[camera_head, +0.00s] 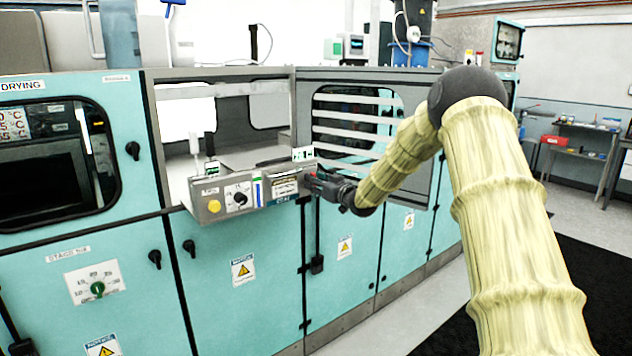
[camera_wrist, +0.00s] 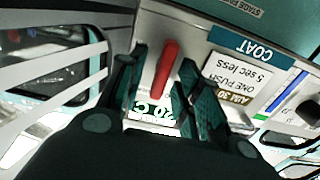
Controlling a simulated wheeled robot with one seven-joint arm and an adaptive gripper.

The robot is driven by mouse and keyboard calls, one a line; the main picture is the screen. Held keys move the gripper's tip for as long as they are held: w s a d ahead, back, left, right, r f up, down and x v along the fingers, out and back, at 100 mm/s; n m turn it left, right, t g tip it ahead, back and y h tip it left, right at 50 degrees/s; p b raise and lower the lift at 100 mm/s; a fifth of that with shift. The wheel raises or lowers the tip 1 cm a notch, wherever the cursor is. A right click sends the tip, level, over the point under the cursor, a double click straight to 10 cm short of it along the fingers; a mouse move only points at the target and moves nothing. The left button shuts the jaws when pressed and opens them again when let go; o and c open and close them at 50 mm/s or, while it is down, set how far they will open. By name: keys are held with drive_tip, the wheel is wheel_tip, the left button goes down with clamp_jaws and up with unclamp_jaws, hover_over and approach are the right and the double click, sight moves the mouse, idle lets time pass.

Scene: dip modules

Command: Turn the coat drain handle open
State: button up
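The coat drain handle is a red lever (camera_wrist: 163,78) on the end face of the grey metal coat unit (camera_wrist: 180,20) in the wrist view. The lever stands between my two dark fingers, slightly tilted. My gripper (camera_wrist: 165,62) is open, one finger on each side of the lever; I see no clear grip on it. In the head view my gripper (camera_head: 318,184) is at the right end of the coat unit (camera_head: 222,210), and it mostly hides the lever there. A blue COAT label (camera_wrist: 255,48) is beside the lever.
The unit's front carries a yellow button (camera_head: 214,206) and a black knob (camera_head: 237,196). Teal cabinets (camera_head: 240,290) with small black latches (camera_head: 189,247) line the wall below. A slatted grey panel (camera_head: 345,135) stands open behind my gripper.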

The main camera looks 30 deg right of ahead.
drive_tip(key=shift+c, duration=0.2)
clamp_jaws()
drive_tip(key=shift+w+n, duration=0.1)
drive_tip(key=shift+n, duration=0.2)
drive_tip(key=shift+a+f+n+b, duration=0.15)
drive_tip(key=shift+n+b, duration=2.7)
drive_tip(key=shift+n, duration=0.05)
drive_tip(key=shift+a+f+n+b, duration=0.1)
drive_tip(key=shift+f+n+b, duration=0.05)
drive_tip(key=shift+n+b, duration=2.75)
drive_tip(key=shift+a+f+n+b, duration=0.15)
drive_tip(key=shift+n+b, duration=2.7)
drive_tip(key=shift+n, duration=0.05)
